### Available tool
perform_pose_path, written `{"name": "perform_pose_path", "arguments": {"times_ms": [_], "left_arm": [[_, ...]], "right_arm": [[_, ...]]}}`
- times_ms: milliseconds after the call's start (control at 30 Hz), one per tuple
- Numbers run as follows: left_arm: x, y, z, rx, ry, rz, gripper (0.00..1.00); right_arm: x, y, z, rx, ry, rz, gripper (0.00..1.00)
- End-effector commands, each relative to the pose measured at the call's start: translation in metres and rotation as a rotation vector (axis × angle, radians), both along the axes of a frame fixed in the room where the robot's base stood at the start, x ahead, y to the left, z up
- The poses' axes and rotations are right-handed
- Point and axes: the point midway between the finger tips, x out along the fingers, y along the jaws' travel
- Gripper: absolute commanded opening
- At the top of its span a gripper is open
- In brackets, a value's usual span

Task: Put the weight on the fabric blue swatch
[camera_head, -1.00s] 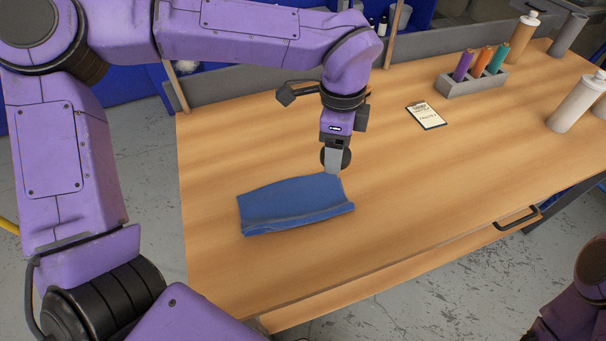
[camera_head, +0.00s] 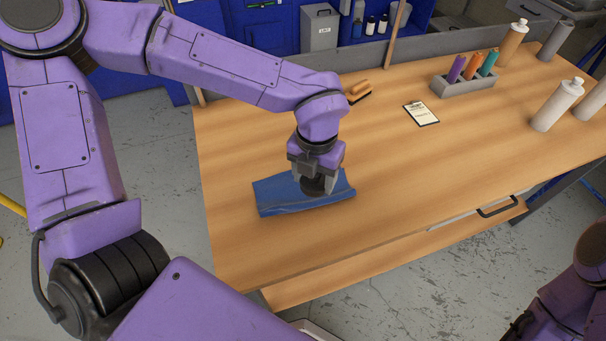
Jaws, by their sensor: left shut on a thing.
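The blue fabric swatch (camera_head: 275,195) lies on the wooden table, with a raised fold along its front edge. My left gripper (camera_head: 317,188) points down over the right half of the swatch. It is shut on a dark round weight (camera_head: 314,186), which is partly hidden between the fingers. The weight is at or just above the cloth; I cannot tell whether it touches. My right gripper is out of view; only part of my right arm shows at the lower right corner.
A brush (camera_head: 358,91) lies behind my left wrist. The table's middle right is clear.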

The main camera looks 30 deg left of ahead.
Motion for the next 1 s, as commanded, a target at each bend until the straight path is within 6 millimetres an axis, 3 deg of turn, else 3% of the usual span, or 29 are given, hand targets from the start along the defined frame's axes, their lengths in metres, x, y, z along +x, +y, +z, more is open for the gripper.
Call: {"name": "perform_pose_path", "arguments": {"times_ms": [33, 233, 467, 633, 1000], "left_arm": [[0.007, 0.009, 0.0, 0.0, 0.001, 0.004, 0.15], [0.025, 0.032, -0.039, 0.001, 0.002, 0.002, 0.15], [0.036, 0.047, -0.062, 0.002, 0.002, 0.003, 0.15], [0.037, 0.047, -0.091, 0.001, 0.001, 0.0, 0.15], [0.037, 0.047, -0.098, 0.0, -0.001, 0.001, 0.15]], "right_arm": [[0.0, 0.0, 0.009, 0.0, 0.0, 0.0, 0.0], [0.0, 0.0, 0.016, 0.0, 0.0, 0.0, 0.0], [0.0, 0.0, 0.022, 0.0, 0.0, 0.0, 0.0], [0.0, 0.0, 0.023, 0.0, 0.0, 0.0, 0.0], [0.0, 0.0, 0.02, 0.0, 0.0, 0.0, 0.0]]}}
